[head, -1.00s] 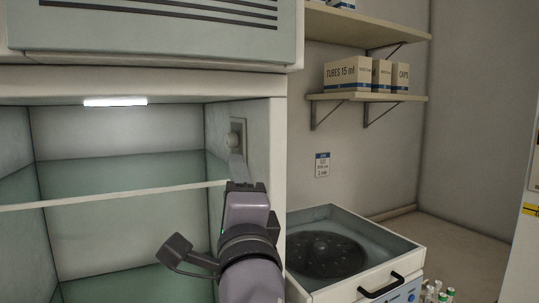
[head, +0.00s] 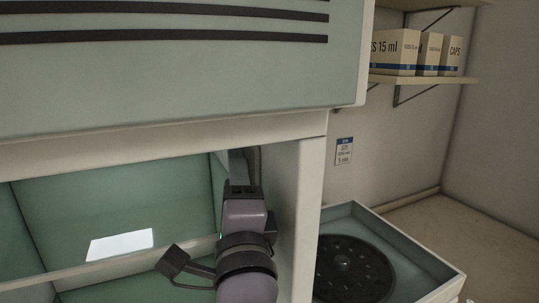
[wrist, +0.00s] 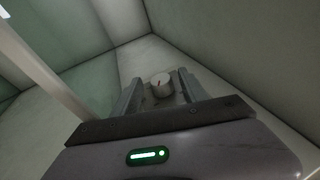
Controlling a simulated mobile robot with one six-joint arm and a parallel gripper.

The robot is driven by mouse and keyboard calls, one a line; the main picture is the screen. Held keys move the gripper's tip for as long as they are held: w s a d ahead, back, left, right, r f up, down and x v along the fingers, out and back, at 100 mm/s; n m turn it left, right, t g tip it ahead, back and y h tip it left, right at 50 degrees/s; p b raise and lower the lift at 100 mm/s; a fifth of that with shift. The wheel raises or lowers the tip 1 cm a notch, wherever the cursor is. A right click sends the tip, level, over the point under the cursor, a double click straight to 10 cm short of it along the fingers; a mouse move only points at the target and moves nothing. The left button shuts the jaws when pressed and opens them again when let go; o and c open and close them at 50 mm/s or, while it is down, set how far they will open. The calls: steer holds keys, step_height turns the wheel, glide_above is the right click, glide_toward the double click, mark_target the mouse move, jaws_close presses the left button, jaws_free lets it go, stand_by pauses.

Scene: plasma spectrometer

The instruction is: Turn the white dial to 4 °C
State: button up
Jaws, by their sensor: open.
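My gripper (wrist: 160,88) is open, with one finger on each side of the dial in the picture. I cannot tell whether the fingertips reach around it or touch it. In the head view my gripper (head: 242,168) reaches up inside the cabinet beside its right wall, and the dial is hidden there. No temperature numbers are readable.
The cabinet's right front edge (head: 309,210) stands close to the right of my arm. A pale shelf edge (head: 120,268) crosses the opening, and the cabinet's upper front (head: 170,80) hangs above.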

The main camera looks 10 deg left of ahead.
steer(key=shift+c, duration=0.4)
jaws_close()
steer(key=r+g+p, duration=0.1)
steer(key=p, duration=0.2)
steer(key=shift+s+r, duration=0.1)
steer(key=shift+r, duration=0.15)
steer(key=shift+r+n+g+h+p, duration=0.2)
steer(key=shift+n+g+h+p, duration=0.3)
steer(key=shift+p, duration=0.65)
steer(key=g+p, duration=0.1)
steer(key=p, duration=0.2)
steer(key=shift+g, duration=0.3)
steer(key=shift+f+g+p, duration=0.3)
steer(key=shift+f+p, duration=0.05)
steer(key=shift+p, duration=0.4)
steer(key=shift+f, duration=0.15)
